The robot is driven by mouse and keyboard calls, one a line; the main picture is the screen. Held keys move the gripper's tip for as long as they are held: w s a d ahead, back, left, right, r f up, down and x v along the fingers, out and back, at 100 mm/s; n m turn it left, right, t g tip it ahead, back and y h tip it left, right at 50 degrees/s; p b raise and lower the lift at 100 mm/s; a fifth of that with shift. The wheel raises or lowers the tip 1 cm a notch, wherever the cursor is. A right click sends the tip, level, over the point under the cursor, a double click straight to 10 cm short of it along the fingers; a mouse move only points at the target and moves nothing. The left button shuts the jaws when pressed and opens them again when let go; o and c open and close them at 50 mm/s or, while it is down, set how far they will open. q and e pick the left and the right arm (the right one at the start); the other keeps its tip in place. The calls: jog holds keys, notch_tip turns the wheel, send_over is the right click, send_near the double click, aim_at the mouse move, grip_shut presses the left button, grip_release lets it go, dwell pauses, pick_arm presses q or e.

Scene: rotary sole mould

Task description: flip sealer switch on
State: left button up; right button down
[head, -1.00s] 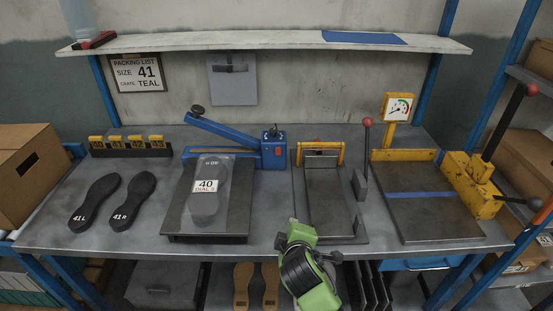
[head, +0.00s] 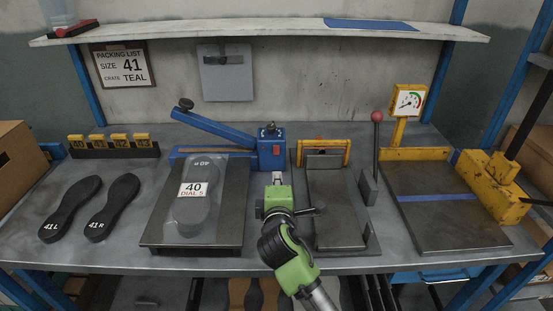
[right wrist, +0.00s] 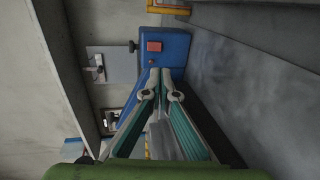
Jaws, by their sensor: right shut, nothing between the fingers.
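The blue sealer (head: 230,142) stands at the back middle of the bench, its long arm raised to the left. Its box carries a small red switch (head: 276,151) on the front and a dark knob on top. In the right wrist view the red switch (right wrist: 154,46) shows on the blue box (right wrist: 172,50), just beyond the fingertips. My right gripper (head: 277,176) is shut and empty, in front of and below the box. In the right wrist view its fingertips (right wrist: 160,72) are together near the box's edge; contact cannot be told. My left gripper is not in view.
A bagged sole (head: 196,208) labelled 40, dial 5, lies on a dark plate (head: 228,232) left of my right arm. A yellow-framed press (head: 335,215) with a red-knobbed lever (head: 377,117) stands close on the right. Two black soles (head: 90,208) lie at the left.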

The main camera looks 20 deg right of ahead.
aim_at(277, 155)
jog(key=x, duration=1.2)
jog(key=shift+w+d, duration=0.1)
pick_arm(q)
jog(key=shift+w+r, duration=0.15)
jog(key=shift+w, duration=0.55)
pick_arm(e)
jog(key=shift+w+d+f, duration=0.15)
jog(key=shift+w+d, duration=0.05)
jog(key=shift+w, duration=0.5)
jog(key=shift+w+d+f+b, duration=0.1)
jog(key=shift+w+f+b, duration=0.25)
jog(key=shift+s+r, duration=0.1)
jog(key=shift+r, duration=0.1)
jog(key=shift+s, duration=0.4)
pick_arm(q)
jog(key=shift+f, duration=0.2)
pick_arm(e)
jog(key=v, duration=1.1)
